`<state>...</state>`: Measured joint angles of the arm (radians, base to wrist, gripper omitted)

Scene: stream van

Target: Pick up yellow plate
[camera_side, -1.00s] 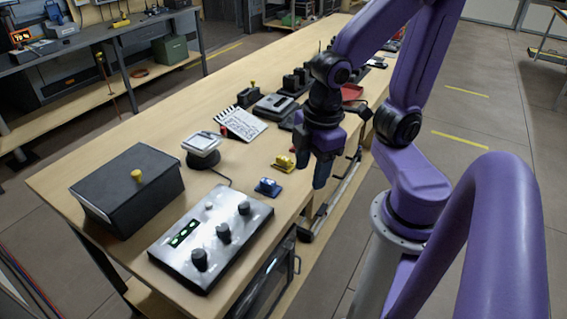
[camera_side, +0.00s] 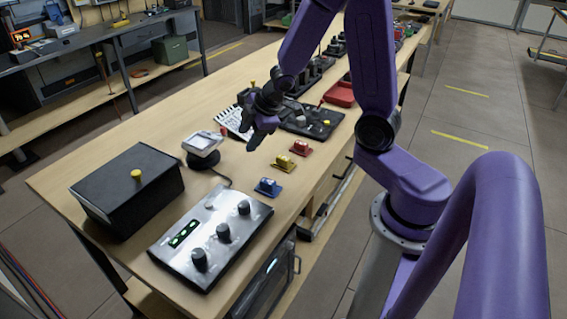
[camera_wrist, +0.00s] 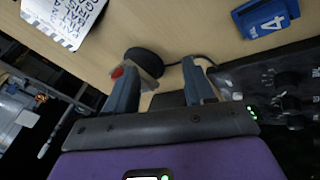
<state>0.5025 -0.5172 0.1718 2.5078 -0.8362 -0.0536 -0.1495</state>
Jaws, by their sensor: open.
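The yellow plate (camera_side: 284,163) is a small piece near the table's right edge, between a blue plate (camera_side: 268,187) and a red plate (camera_side: 301,148). My gripper (camera_side: 258,140) hangs over the table, left of and farther back than the yellow plate, and apart from it. In the wrist view its two fingers (camera_wrist: 158,80) are spread with nothing held between them. The blue plate, marked 4, also shows in the wrist view (camera_wrist: 267,17). The yellow plate does not show in the wrist view.
A clapperboard (camera_side: 232,120) lies beside my gripper. A pale-topped device (camera_side: 203,143) on a round dark base, a knobbed control panel (camera_side: 208,236) and a black box (camera_side: 125,190) stand nearer. A black panel (camera_side: 312,120) lies behind. Bare wood lies left of the plates.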

